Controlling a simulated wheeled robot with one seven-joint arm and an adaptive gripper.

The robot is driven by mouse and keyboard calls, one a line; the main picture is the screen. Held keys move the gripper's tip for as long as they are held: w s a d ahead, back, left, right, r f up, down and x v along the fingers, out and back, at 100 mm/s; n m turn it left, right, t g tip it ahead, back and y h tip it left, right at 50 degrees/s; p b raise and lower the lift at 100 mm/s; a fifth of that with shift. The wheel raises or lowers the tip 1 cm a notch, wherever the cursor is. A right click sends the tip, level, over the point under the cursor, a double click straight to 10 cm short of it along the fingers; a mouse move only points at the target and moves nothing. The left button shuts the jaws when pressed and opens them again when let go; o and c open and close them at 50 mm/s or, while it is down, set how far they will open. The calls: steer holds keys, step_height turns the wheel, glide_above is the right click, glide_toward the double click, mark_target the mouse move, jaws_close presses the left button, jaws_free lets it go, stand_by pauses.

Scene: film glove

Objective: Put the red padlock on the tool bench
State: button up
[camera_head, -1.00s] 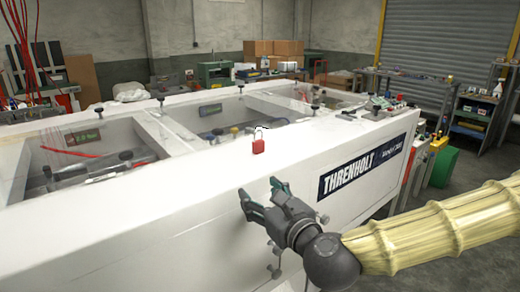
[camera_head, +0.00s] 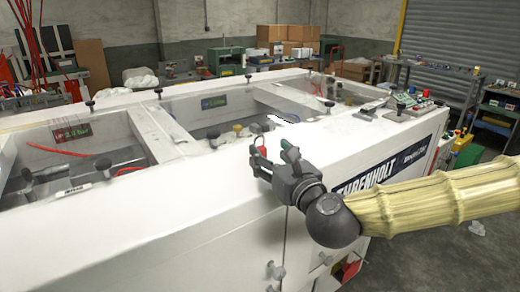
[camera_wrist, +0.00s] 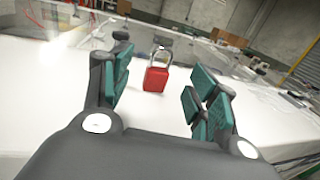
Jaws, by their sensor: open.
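The red padlock (camera_wrist: 156,79) stands upright on the white top of the large machine, with its silver shackle upward, in the wrist view. It lies ahead of my gripper (camera_wrist: 160,88), in the gap seen between the green-padded fingers. The fingers are apart, and I see no contact with the padlock. A grey bench with tools and small items (camera_head: 432,84), perhaps the tool bench, stands at the back right by the shutter.
The white machine (camera_head: 190,206) fills the middle, with glass-covered recesses and black knobs on its top. Cardboard boxes (camera_head: 288,38) stand at the back. Open floor (camera_head: 440,262) lies at the right.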

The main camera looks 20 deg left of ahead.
mark_target(260, 148)
steer(key=x, duration=0.2)
steer(key=shift+w+f, duration=0.15)
steer(key=shift+w, duration=0.2)
steer(key=shift+a+p, duration=0.15)
steer(key=shift+p, duration=0.2)
steer(key=shift+p+x, duration=0.95)
steer(key=shift+x, duration=1.3)
steer(key=shift+w, duration=0.1)
steer(key=c, duration=1.3)
steer(key=shift+o, duration=0.2)
